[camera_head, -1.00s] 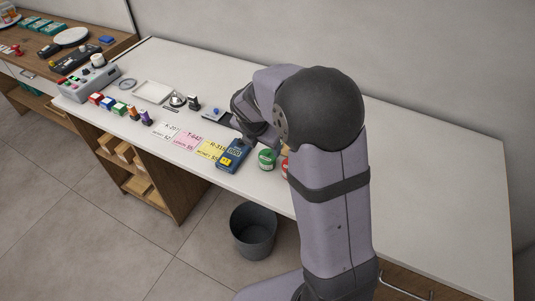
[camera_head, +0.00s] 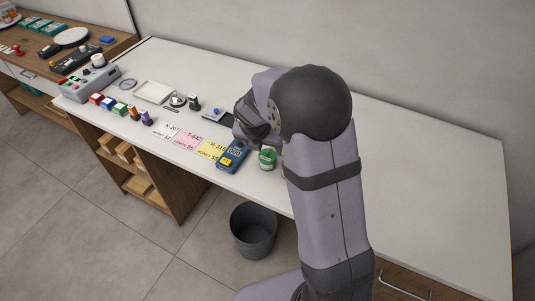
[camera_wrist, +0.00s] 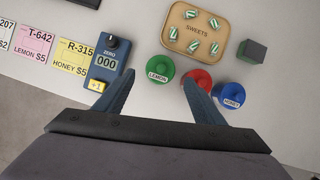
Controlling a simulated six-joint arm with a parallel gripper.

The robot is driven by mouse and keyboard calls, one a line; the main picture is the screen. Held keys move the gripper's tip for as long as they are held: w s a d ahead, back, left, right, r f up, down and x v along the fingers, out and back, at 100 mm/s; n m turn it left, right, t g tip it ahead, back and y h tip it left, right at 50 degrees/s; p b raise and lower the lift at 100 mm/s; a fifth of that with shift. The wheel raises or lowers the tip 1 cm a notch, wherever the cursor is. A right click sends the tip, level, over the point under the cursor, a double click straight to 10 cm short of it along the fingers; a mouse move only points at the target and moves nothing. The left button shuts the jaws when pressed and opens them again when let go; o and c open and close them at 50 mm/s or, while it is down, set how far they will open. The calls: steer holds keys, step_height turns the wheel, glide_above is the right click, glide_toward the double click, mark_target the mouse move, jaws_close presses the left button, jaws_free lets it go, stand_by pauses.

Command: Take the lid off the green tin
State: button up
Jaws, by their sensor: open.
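The green tin (camera_wrist: 160,69) stands upright on the counter with its green lid on, labelled LEMON, in the wrist view. It also shows beside my arm in the head view (camera_head: 267,159). My gripper (camera_wrist: 157,96) is open and empty. In the wrist view its two blue fingers point toward the tins, with the green tin beyond and between the fingertips. I see no contact between fingers and tin. In the head view my arm hides the gripper's fingers.
A red tin (camera_wrist: 197,80) and a blue tin (camera_wrist: 231,96) labelled HONEY stand close right of the green one. A SWEETS tray (camera_wrist: 197,33) and dark cube (camera_wrist: 251,52) lie beyond. The counter's right side is clear.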

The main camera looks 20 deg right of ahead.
mark_target(267, 153)
steer(key=shift+x, duration=2.4)
steer(key=shift+d, duration=0.1)
steer(key=shift+c, duration=0.7)
steer(key=shift+s, duration=0.1)
jaws_close()
